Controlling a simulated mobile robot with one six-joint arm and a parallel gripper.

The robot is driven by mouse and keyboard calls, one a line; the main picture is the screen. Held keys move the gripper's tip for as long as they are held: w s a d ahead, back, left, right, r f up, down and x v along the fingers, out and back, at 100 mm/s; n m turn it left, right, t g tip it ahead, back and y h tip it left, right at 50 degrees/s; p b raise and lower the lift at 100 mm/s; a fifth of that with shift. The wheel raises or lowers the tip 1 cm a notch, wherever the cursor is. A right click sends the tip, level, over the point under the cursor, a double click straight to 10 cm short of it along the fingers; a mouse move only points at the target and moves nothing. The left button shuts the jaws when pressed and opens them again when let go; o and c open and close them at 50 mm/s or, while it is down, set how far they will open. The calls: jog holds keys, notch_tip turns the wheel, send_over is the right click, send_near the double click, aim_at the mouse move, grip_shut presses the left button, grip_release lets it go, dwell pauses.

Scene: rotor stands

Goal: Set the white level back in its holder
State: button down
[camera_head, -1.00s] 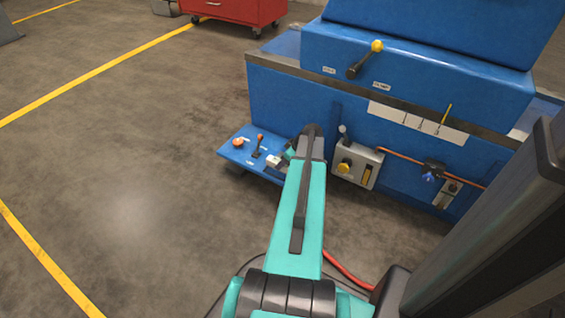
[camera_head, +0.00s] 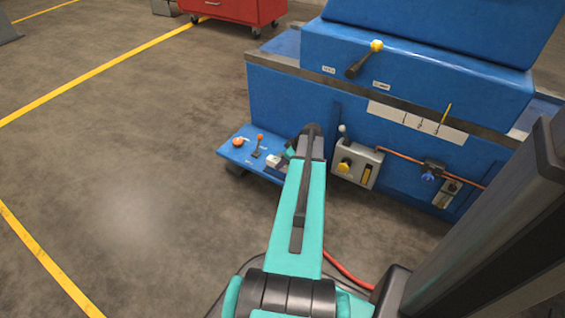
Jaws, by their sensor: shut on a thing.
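A small white block (camera_head: 273,161), which looks like the white level, is at the right part of the low blue shelf (camera_head: 236,155). My gripper (camera_head: 282,157) is at the block's right side, mostly covered by my own teal forearm. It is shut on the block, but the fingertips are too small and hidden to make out. I cannot tell whether the block touches the shelf or is just above it. The holder cannot be made out clearly.
An orange knob (camera_head: 238,142) and an orange-tipped lever (camera_head: 257,146) stand on the shelf left of the block. A grey control box (camera_head: 358,166) with a lever and yellow knob is on the blue machine (camera_head: 300,105). Open floor lies to the left.

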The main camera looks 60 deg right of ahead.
jog(key=shift+f+b, duration=1.1)
jog(key=shift+f, duration=0.95)
dwell(2.3)
jog(key=c, duration=1.3)
grip_release()
jog(key=shift+c, duration=0.2)
jog(key=shift+r+p, duration=3.5)
jog(key=shift+r, duration=3.05)
